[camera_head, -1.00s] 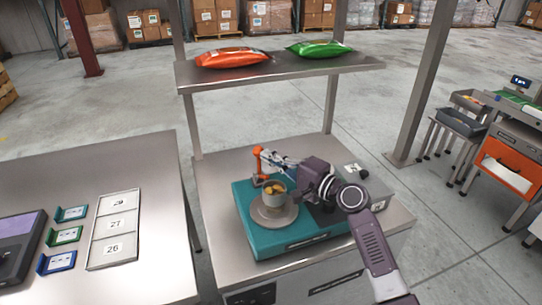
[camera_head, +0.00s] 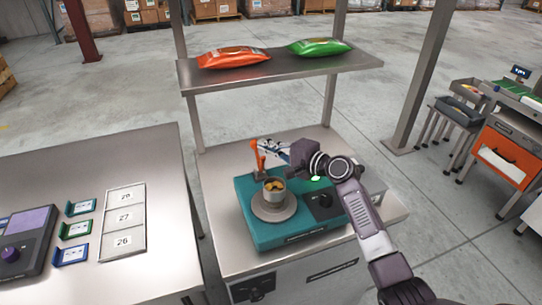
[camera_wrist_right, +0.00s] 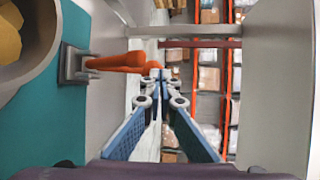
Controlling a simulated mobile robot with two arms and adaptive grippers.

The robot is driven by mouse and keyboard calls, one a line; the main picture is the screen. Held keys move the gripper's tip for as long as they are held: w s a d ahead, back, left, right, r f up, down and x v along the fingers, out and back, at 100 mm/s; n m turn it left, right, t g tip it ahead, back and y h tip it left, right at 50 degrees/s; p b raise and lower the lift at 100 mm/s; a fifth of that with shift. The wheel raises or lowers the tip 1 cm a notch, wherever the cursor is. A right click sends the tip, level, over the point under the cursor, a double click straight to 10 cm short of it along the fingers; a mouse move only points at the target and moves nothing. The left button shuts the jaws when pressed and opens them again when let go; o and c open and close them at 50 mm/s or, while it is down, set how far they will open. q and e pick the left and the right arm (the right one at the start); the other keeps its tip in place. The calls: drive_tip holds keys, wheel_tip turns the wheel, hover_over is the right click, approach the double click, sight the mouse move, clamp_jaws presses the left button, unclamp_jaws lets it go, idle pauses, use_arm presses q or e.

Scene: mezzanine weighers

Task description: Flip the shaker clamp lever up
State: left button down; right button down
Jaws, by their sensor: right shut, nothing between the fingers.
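The teal shaker (camera_head: 255,235) stands on the steel bench, with a round platform carrying a metal cup (camera_head: 274,190) that holds yellowish pieces. Behind the cup is the orange clamp lever (camera_head: 254,158), standing roughly upright in the head view. In the right wrist view the lever (camera_wrist_right: 118,62) runs from a grey bracket (camera_wrist_right: 73,65) toward the fingertips. My right gripper (camera_head: 266,146) is shut, its tips (camera_wrist_right: 160,75) close beside the lever's rounded end; I cannot tell whether they touch. My left gripper is not in view.
A shelf (camera_head: 290,68) above the bench carries an orange bag (camera_head: 232,57) and a green bag (camera_head: 319,47). The left table holds a numbered tray (camera_head: 123,218) and small coloured holders.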

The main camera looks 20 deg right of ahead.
drive_tip(key=shift+w, duration=0.4)
idle(0.4)
